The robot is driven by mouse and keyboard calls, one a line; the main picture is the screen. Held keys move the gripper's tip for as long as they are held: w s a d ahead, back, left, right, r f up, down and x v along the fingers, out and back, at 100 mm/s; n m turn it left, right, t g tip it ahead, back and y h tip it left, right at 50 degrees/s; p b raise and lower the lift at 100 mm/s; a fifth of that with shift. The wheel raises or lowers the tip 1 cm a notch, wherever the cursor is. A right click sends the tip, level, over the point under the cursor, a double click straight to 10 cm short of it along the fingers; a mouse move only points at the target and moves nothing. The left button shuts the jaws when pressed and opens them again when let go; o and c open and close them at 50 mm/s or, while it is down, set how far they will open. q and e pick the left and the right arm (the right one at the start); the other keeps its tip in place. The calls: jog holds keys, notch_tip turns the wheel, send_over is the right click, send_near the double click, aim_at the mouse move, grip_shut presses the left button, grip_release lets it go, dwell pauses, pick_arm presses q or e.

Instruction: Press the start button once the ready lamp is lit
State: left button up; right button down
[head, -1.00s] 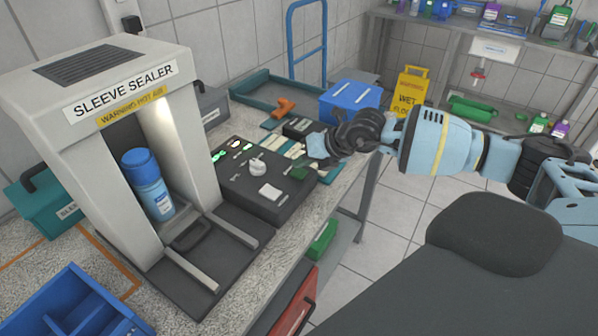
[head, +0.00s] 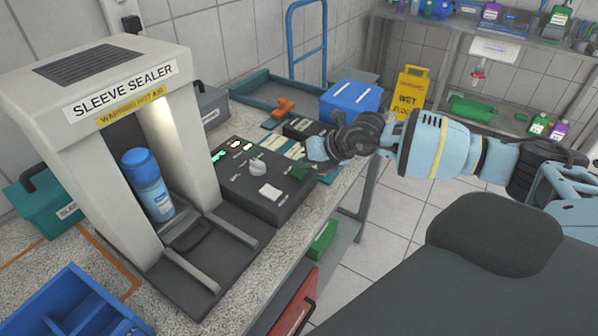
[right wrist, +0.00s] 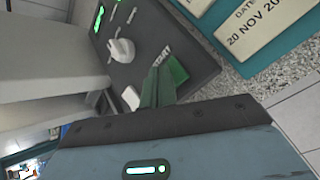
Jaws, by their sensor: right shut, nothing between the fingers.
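The dark control box (head: 262,205) lies on the bench right of the sleeve sealer (head: 115,85). My right gripper (head: 314,150) is shut and empty, just above and behind the button; contact cannot be told. My left gripper is out of view.
A blue-capped bottle (head: 148,185) stands inside the sealer. A blue bin (head: 350,100), a teal tray (head: 262,88) and labelled cards lie behind the box. A blue divided tray (head: 75,305) is at front left. A yellow wet-floor sign (head: 410,90) stands beyond the bench.

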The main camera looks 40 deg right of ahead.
aim_at(303, 174)
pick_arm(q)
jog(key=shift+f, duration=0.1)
pick_arm(e)
jog(key=shift+f, duration=0.4)
dwell(0.8)
jog(key=shift+r, duration=0.1)
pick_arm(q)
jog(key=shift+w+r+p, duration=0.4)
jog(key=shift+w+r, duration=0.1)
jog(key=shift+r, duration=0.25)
pick_arm(e)
jog(key=shift+r, duration=0.7)
